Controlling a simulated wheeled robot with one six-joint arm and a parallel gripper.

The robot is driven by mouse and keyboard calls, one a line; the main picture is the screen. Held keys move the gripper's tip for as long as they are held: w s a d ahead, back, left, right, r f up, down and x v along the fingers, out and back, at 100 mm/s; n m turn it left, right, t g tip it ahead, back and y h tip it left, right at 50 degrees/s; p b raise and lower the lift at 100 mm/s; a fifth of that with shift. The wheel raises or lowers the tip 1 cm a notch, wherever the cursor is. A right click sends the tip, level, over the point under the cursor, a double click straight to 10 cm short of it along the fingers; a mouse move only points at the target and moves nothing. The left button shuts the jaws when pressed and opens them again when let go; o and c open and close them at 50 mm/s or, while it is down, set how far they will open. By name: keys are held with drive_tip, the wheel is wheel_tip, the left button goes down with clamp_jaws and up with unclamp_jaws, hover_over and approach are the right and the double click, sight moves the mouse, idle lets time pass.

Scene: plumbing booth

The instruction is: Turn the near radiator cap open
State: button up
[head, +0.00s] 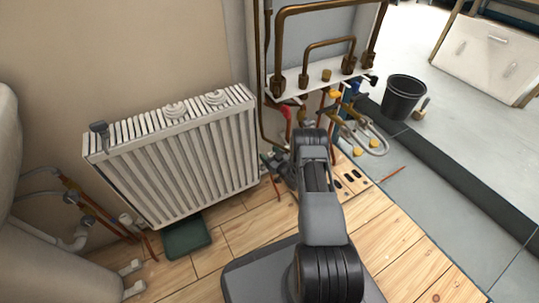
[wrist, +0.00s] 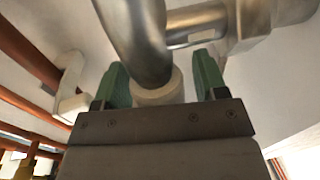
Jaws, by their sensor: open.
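The white radiator (head: 180,150) stands against the wall in the head view. In the wrist view, a pale round cap (wrist: 160,94) sits between the two green fingers of my gripper (wrist: 162,78). The fingers are apart, with a gap to the cap on each side. A bent metal pipe (wrist: 135,35) crosses in front of the cap and hides its upper part. In the head view my gripper (head: 271,162) is beside the radiator's lower right corner, small and partly hidden by my arm. I cannot make out the cap clearly there.
A copper pipe rack (head: 325,76) with valves stands behind my arm. A black bucket (head: 403,97) is to its right. A green mat (head: 187,236) lies below the radiator. Orange pipes (wrist: 27,55) run at the wrist view's left. The wooden floor at front right is clear.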

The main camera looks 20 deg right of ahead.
drive_tip(key=p+v, duration=0.5)
drive_tip(key=v, duration=0.8)
drive_tip(key=shift+s, duration=0.4)
drive_tip(key=shift+d+f, duration=0.1)
